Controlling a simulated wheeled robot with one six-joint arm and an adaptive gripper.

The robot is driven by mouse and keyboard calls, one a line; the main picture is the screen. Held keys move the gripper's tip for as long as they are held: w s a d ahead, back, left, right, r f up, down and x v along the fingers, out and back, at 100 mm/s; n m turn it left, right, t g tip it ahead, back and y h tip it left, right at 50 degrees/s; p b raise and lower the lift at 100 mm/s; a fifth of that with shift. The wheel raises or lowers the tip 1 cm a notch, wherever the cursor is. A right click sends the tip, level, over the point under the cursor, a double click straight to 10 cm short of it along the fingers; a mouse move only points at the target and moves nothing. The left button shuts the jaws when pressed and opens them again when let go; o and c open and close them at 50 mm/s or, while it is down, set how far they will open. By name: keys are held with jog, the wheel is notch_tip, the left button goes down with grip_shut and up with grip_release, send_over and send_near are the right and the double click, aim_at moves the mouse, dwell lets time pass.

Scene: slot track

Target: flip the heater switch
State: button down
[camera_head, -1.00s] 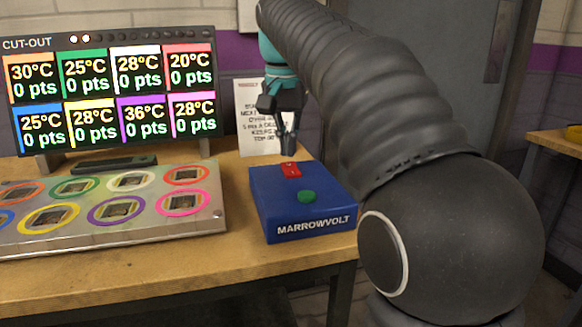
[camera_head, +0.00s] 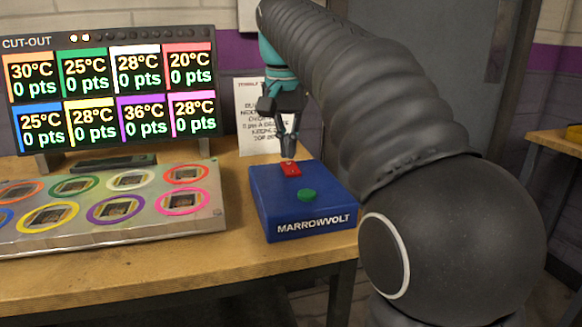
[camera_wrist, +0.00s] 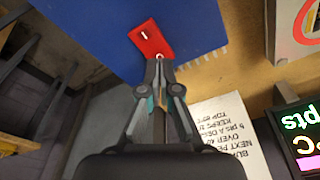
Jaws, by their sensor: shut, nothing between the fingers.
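The heater switch is a red rocker (camera_head: 290,169) on top of a blue box (camera_head: 318,228) marked MARROWVOLT. My gripper (camera_head: 289,156) is shut and empty, pointing down with its fingertips at the rear end of the red switch. In the wrist view the switch (camera_wrist: 152,39) shows a small white mark, and the shut fingertips (camera_wrist: 159,60) are at its near end beside a small round light spot. I cannot tell whether they touch it.
A metal panel (camera_head: 150,236) with several coloured rings lies left of the box. A CUT-OUT display (camera_head: 115,90) with temperatures and points stands behind it. A paper notice (camera_head: 256,110) stands behind the box. Bare wooden table (camera_head: 180,272) lies in front.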

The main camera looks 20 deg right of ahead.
aim_at(288, 163)
jog(key=shift+f+b, duration=0.5)
jog(key=shift+f, duration=0.35)
dwell(0.4)
jog(key=shift+r, duration=0.1)
jog(key=shift+r+p, duration=2.2)
jog(key=shift+r, duration=1.25)
